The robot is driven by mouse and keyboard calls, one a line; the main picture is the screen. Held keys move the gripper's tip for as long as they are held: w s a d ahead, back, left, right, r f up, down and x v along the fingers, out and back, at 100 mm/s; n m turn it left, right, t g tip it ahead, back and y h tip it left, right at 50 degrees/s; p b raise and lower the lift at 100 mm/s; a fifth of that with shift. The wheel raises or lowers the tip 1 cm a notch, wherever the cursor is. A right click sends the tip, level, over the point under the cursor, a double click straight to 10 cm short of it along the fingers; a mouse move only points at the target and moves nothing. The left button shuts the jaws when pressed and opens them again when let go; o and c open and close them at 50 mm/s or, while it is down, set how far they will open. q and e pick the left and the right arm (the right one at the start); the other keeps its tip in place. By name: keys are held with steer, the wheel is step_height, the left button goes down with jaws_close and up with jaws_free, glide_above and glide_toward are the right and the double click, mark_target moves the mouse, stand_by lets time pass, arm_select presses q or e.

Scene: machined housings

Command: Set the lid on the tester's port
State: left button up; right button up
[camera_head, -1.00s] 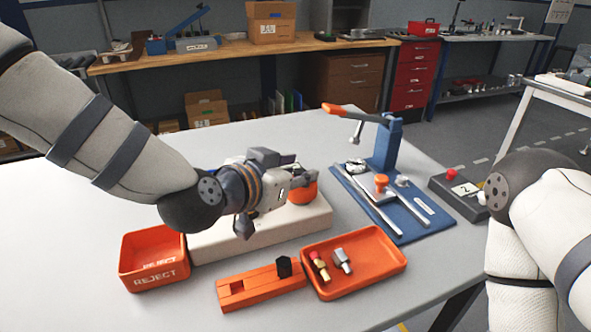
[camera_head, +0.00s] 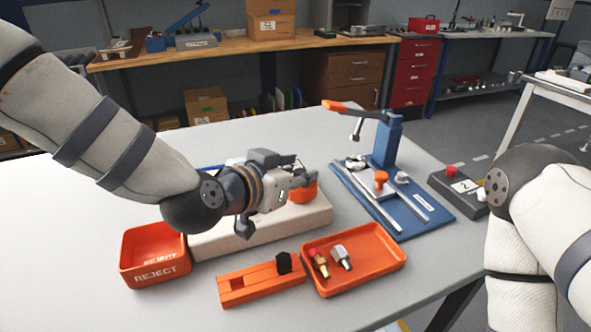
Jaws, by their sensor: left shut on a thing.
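My left gripper (camera_head: 300,179) reaches in from the left over a low pale box (camera_head: 205,241), which looks like the tester. Its jaws are shut on a round orange part (camera_head: 303,191), which seems to be the lid, at the box's right end. The gripper and wrist cover much of the box's top. I cannot tell whether the orange part touches the box, and the port is not clearly visible.
In front are an orange reject bin (camera_head: 154,254), an orange block (camera_head: 260,285) with a black piece, and an orange tray (camera_head: 372,262) with small fittings. A blue lever fixture (camera_head: 388,150) and a button box (camera_head: 455,191) stand right. The table's left is clear.

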arm_select(q)
steer(key=shift+f, duration=0.25)
steer(key=o, duration=1.1)
steer(key=shift+o, duration=0.3)
steer(key=o, duration=0.4)
steer(key=shift+o, duration=0.2)
steer(key=shift+r, duration=4.05)
